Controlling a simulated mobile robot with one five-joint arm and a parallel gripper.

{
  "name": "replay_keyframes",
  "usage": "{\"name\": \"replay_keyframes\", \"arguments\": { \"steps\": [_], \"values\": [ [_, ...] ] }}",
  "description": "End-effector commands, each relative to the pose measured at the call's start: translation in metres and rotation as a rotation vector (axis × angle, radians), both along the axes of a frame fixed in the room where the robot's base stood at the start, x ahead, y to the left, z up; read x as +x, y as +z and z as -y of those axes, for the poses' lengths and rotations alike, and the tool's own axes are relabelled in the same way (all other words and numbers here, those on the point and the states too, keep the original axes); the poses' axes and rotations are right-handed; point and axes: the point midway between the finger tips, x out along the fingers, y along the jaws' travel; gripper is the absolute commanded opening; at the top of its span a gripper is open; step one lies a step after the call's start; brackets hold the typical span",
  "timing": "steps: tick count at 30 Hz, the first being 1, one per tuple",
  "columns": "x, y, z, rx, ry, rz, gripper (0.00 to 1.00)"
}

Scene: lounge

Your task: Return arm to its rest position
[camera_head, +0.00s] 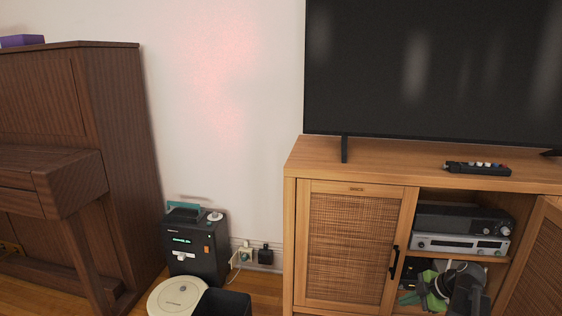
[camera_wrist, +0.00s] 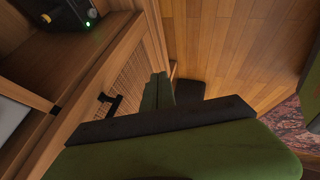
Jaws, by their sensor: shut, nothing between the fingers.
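My gripper (camera_head: 437,288), green and dark, shows low at the right in the head view, in front of the open side of the wooden cabinet (camera_head: 296,240). Parts of my arm hide some of the lower shelf. In the wrist view the two green fingers of my gripper (camera_wrist: 158,88) are together with nothing between them. They point down past the cabinet front toward the wooden floor (camera_wrist: 235,50). A rattan door with a black handle (camera_wrist: 110,102) is just left of the fingers there. Whether the gripper touches the cabinet cannot be told.
An open cabinet door (camera_head: 535,270) stands at the right. Audio devices (camera_head: 460,243) sit on the shelf. A television (camera_head: 430,70) and a remote (camera_head: 477,168) are on top. A piano (camera_head: 110,130), black machine (camera_head: 195,245) and round white robot vacuum (camera_head: 176,296) are left. A rug (camera_wrist: 288,125) lies right.

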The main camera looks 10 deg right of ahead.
Motion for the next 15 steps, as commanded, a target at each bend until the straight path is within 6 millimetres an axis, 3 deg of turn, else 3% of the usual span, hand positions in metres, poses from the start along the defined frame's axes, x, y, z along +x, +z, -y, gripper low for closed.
{"name": "replay_keyframes", "arguments": {
  "steps": [5,8,9,12,15],
  "values": [
    [0.042,0.024,-0.096,-0.024,0.171,-0.026,0.0],
    [0.06,0.038,-0.177,-0.037,0.267,-0.083,0.0],
    [0.063,0.044,-0.213,-0.038,0.286,-0.124,0.0],
    [0.058,0.054,-0.295,-0.042,0.259,-0.252,0.0],
    [0.039,0.063,-0.364,-0.056,0.114,-0.407,0.0]
  ]
}}
